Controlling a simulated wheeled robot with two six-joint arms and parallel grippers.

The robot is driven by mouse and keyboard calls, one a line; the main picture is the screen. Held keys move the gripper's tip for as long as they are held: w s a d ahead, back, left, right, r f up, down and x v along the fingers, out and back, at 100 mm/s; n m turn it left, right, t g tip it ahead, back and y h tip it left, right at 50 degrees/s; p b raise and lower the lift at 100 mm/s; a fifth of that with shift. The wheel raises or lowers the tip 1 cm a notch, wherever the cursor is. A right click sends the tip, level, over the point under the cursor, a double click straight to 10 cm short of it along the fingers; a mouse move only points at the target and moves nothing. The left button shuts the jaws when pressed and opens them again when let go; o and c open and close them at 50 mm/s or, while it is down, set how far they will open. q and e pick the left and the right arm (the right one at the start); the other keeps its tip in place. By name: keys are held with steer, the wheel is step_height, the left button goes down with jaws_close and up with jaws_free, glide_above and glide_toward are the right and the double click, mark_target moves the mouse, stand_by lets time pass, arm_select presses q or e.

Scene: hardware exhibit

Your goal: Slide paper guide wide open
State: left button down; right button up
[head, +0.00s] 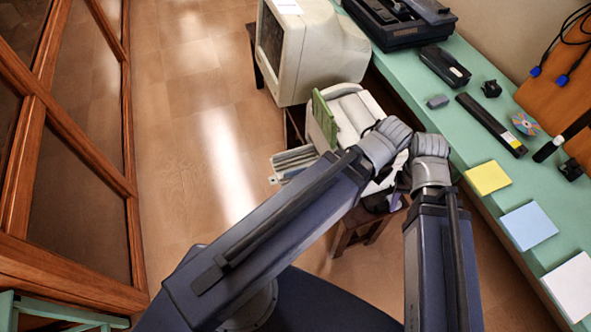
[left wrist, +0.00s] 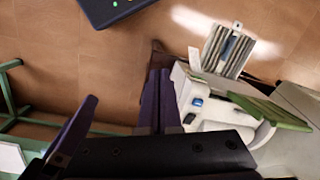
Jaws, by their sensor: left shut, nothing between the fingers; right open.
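A white printer (head: 352,112) stands below the old monitor in the head view, partly hidden by my arms. It also shows in the left wrist view (left wrist: 213,115), with a blue button (left wrist: 197,102) on top. A green panel (left wrist: 270,112) stands up from it. A grey ribbed tray (left wrist: 218,58) sticks out from its side, with a small blue piece (left wrist: 229,47) on it that may be the paper guide. My left gripper (left wrist: 160,75) is shut and empty beside the printer. My right gripper (head: 382,200) is open near the printer's lower end, its fingers partly hidden.
A cream monitor (head: 325,50) stands just behind the printer. The green bench (head: 465,140) on the right holds a black strip, a disc and coloured note pads. A wooden stool (head: 362,225) is under the printer. The floor on the left is clear.

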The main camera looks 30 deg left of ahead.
mark_target(296, 170)
stand_by(0.3)
